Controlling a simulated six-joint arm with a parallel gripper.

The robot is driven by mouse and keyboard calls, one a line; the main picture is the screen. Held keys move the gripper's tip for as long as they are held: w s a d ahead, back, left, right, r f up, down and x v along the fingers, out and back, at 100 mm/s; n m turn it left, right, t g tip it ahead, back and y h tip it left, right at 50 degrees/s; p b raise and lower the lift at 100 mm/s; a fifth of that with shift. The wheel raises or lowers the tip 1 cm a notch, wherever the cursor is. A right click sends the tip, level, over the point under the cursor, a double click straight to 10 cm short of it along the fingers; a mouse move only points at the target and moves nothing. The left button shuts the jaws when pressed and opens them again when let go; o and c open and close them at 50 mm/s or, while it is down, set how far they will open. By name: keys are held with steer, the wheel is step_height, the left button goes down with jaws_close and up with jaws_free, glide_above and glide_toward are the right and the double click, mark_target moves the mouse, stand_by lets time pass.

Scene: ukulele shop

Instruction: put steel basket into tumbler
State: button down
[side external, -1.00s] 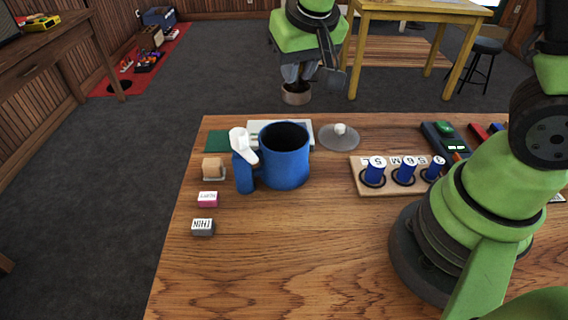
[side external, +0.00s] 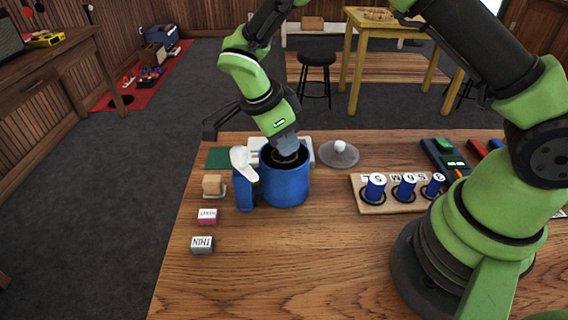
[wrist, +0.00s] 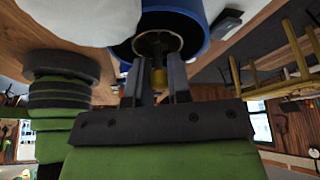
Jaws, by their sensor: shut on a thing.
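The tumbler (side external: 285,188) is a blue mug-like vessel with a handle at its left, upright on the wooden table; its blue rim also shows in the wrist view (wrist: 205,22). My gripper (side external: 287,150) points down into the tumbler's mouth. It is shut on the steel basket (wrist: 157,40), a small round brownish metal cup that sits within the tumbler's opening. Its lower part is hidden by the tumbler wall, so I cannot tell how deep it is or whether it touches the bottom. The fingers (wrist: 158,85) also show in the wrist view.
A white piece (side external: 243,160) stands at the tumbler's handle. A grey lid with a white knob (side external: 339,153) lies behind right. A wooden rack with blue spools (side external: 403,190) is to the right. Small labelled blocks (side external: 203,244) lie at the left. The front table is clear.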

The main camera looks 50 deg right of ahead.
mark_target(280, 155)
steer(key=shift+f, duration=2.5)
steer(key=shift+f, duration=0.15)
steer(key=c, duration=1.3)
jaws_free()
steer(key=shift+c, duration=0.2)
steer(key=v, duration=1.2)
steer(key=shift+r, duration=0.25)
